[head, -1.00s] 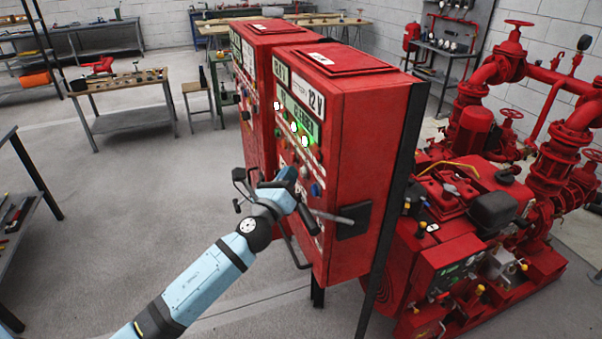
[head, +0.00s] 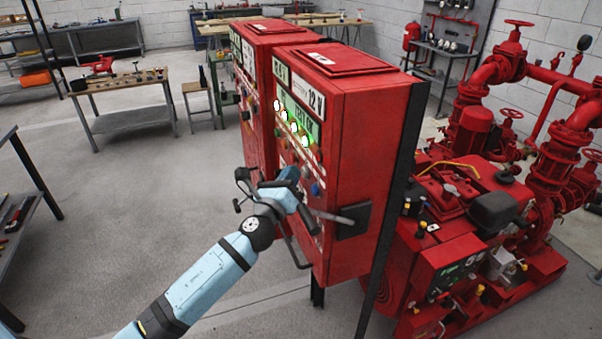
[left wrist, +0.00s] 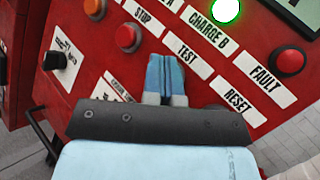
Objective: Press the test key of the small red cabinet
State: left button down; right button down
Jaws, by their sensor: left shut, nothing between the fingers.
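The small red cabinet (head: 365,150) is the nearer one, marked 12 V, with its labelled panel facing left. In the left wrist view the TEST label (left wrist: 187,52) is clear. My left gripper (head: 292,174) is at the panel; its shut, empty blue fingertips (left wrist: 165,72) lie just below the TEST label and cover the spot where its key would be. The key is hidden, so I cannot see how far in it is. A red button (left wrist: 127,37) shows by the STOP label (left wrist: 143,15). My right gripper is not in view.
A lit green lamp (left wrist: 226,9) and a red FAULT lamp (left wrist: 290,62) are near the fingers. A black switch (left wrist: 55,60) sits left. Another red cabinet (head: 262,90) stands behind. The red pumpset (head: 475,220) is right.

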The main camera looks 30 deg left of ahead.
pick_arm(q)
jog(key=shift+s+a, duration=0.5)
jog(key=shift+s, duration=0.1)
jog(key=s+a, duration=0.3)
jog(key=shift+s+a, duration=0.1)
jog(key=shift+s, duration=0.3)
dwell(0.7)
jog(key=s+d+f+n+g+h+p, duration=0.1)
jog(key=s+d+f+n+g, duration=0.25)
jog(key=f+n, duration=0.3)
jog(key=s+d+f+n+g+p, duration=0.2)
jog(key=s+d+f+n, duration=0.1)
jog(key=s+f+n, duration=0.4)
jog(key=s+d+f+n+g+h+p, duration=0.2)
jog(key=s+d+f+n+g, duration=0.3)
jog(key=s+d+f+n, duration=0.6)
jog(key=s+f+n+h, duration=0.1)
jog(key=s+n, duration=0.1)
jog(key=s, duration=0.1)
jog(key=shift+s+d, duration=0.25)
